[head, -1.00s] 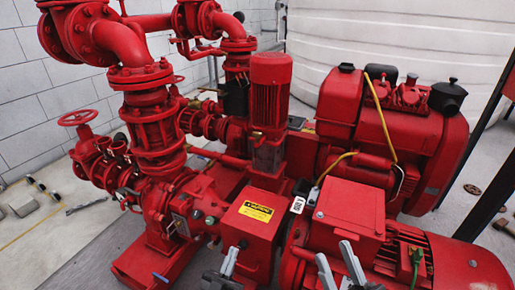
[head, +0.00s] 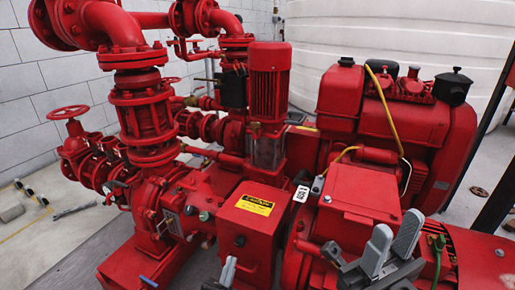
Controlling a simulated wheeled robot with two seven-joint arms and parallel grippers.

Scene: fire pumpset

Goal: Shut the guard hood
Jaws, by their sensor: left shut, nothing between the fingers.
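The guard hood appears to be the red box (head: 249,219) with a yellow warning label, at the lower middle of the head view. It sits between the pump on the left and the red motor on the right. Its label face slopes towards me, and I cannot tell whether it is fully shut. My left gripper (head: 228,270) is shut and empty, in front of the hood's lower left part at the bottom edge. My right gripper (head: 392,243) is open and empty, to the right of the hood, in front of the motor.
The motor's terminal box (head: 358,212) stands just right of the hood. The vertical red pump motor (head: 269,85) rises behind it. A large red engine (head: 400,130) with a yellow cable fills the back right. Flanged pipes (head: 140,110) stand on the left. Bare floor (head: 50,245) shows at lower left.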

